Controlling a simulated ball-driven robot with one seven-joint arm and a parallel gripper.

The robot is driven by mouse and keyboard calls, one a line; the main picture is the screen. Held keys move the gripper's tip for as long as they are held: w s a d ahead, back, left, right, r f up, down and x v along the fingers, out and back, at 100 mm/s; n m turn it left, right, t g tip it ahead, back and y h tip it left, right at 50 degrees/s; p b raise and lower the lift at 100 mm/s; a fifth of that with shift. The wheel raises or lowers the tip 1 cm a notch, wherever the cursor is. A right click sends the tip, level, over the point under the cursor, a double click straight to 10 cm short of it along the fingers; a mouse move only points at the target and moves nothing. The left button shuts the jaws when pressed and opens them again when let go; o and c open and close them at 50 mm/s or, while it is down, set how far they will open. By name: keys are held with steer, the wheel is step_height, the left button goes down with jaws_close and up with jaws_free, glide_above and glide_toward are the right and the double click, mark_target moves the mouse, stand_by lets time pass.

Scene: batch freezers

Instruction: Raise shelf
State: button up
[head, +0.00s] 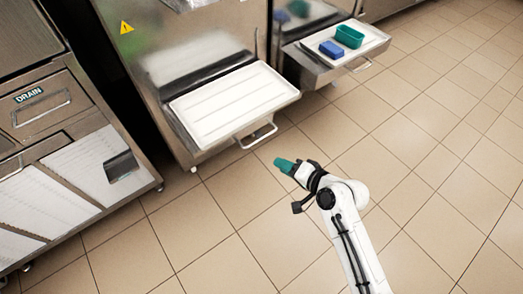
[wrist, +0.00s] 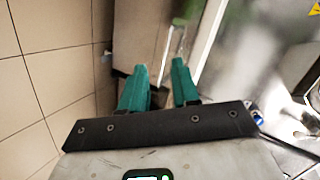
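A fold-out shelf (head: 235,102) with a white ribbed top sticks out level from the front of the middle steel freezer. A metal bar handle (head: 258,136) hangs at its front edge. My gripper (head: 284,165) has teal fingers and is over the floor, just in front of and to the right of that handle, apart from it in the head view. In the wrist view, the two teal fingers of my gripper (wrist: 160,85) stand apart with nothing clearly between them. Steel and a blurred edge lie beyond the fingertips; I cannot tell which part it is.
A second shelf (head: 318,70) at the back right, also folded out, holds a blue container (head: 331,49) and a green one (head: 349,36). A steel unit marked DRAIN (head: 42,105) stands at left. The tiled floor (head: 410,150) is clear to the right.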

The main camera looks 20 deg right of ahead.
mark_target(262, 138)
steer(key=w+f+m+t+b, duration=0.1)
steer(key=w+f+b, duration=0.1)
steer(key=w, duration=0.3)
steer(key=w+f+m+t+b, duration=0.1)
steer(key=w+f+m+b, duration=0.1)
steer(key=w, duration=0.3)
steer(key=w+a+f+m+t+h+b, duration=0.1)
steer(key=w+f+m+b, duration=0.1)
steer(key=w, duration=0.4)
steer(key=shift+b, duration=0.3)
steer(key=shift+c, duration=0.3)
jaws_close()
